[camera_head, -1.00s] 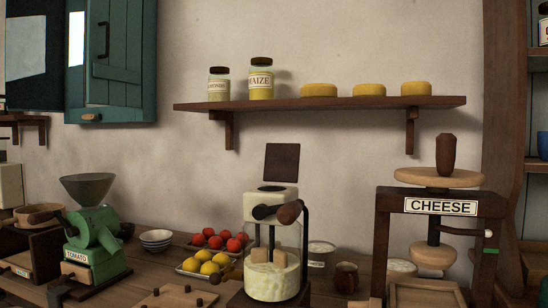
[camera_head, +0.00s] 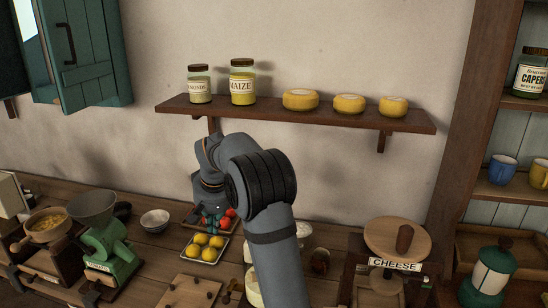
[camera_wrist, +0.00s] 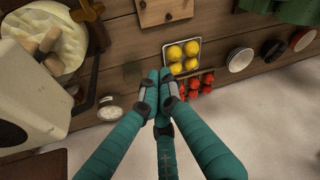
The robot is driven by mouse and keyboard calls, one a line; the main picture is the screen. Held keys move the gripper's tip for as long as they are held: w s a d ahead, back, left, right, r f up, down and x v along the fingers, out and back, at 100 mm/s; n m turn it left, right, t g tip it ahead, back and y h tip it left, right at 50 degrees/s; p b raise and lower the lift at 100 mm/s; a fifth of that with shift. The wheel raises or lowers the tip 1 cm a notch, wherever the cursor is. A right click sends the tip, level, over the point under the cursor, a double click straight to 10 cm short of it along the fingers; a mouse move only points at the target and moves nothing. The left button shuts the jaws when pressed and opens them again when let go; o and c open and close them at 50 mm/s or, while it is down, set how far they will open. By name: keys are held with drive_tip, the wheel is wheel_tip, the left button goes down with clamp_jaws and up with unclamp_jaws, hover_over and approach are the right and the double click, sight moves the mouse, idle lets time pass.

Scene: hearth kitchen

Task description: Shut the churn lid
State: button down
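The churn is mostly hidden behind my arm in the head view; only a pale edge (camera_head: 253,288) shows. In the wrist view its cream-coloured housing (camera_wrist: 25,95) and the pale churned mass (camera_wrist: 55,35) fill the left side. A dark brown panel (camera_wrist: 30,165) at the bottom left looks like the raised lid, but only part of it shows. My gripper (camera_wrist: 159,75) has its teal fingers together with nothing visible between them. It is to one side of the churn, apart from it. In the head view it points down near the tomatoes (camera_head: 228,220).
A tray of lemons (camera_head: 204,248) and the tomatoes lie left of the churn. The green mill (camera_head: 108,245) and a bowl (camera_head: 155,220) stand further left. The cheese press (camera_head: 396,264) stands right. A wall shelf (camera_head: 300,112) with jars and cheeses runs behind my arm.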

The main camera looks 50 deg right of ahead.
drive_tip(key=s+d+r+m+g+p, duration=0.1)
drive_tip(key=s+d+r+m+p, duration=0.3)
drive_tip(key=d+r, duration=0.45)
drive_tip(key=s+d+r+m+g+p, duration=0.1)
drive_tip(key=s+d+r+m+p, duration=0.1)
drive_tip(key=s+d+r+p, duration=0.65)
drive_tip(key=w+a+f, duration=0.1)
drive_tip(key=a+f, duration=0.2)
drive_tip(key=f, duration=0.3)
drive_tip(key=shift+w, duration=0.25)
drive_tip(key=shift+f, duration=0.1)
drive_tip(key=shift+a+h, duration=0.1)
drive_tip(key=shift+h, duration=0.2)
drive_tip(key=shift+b, duration=0.65)
